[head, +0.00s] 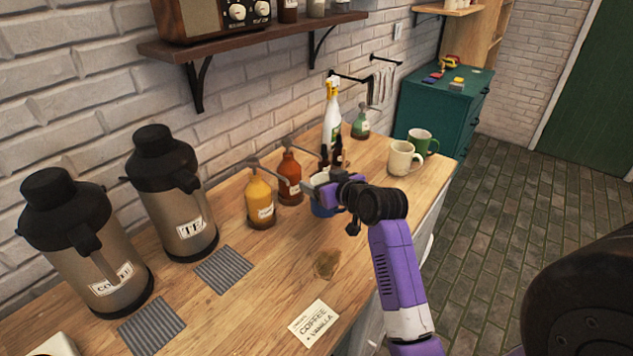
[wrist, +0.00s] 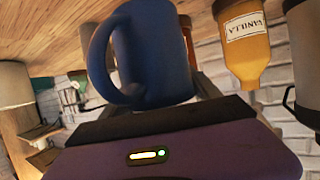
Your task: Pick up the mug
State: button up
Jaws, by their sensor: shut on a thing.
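A blue mug (head: 321,210) stands on the wooden counter's right part in the head view, mostly hidden behind my gripper (head: 328,188). In the wrist view the blue mug (wrist: 158,50) fills the upper middle, its handle on the left. My gripper is shut on the mug; its dark fingers (wrist: 160,112) reach the mug's near end in the wrist view, where the contact is partly hidden. I cannot tell whether the mug's base touches the counter.
A yellow vanilla bottle (head: 260,203) and an orange pump bottle (head: 289,178) stand close left of my gripper. Dark-topped tea (head: 178,205) and coffee (head: 95,250) flasks are further left.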

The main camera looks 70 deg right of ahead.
jog(key=s+a+b, duration=0.3)
jog(key=s+a, duration=0.6)
jog(key=s, duration=0.3)
jog(key=shift+s, duration=0.3)
dwell(0.4)
dwell(2.6)
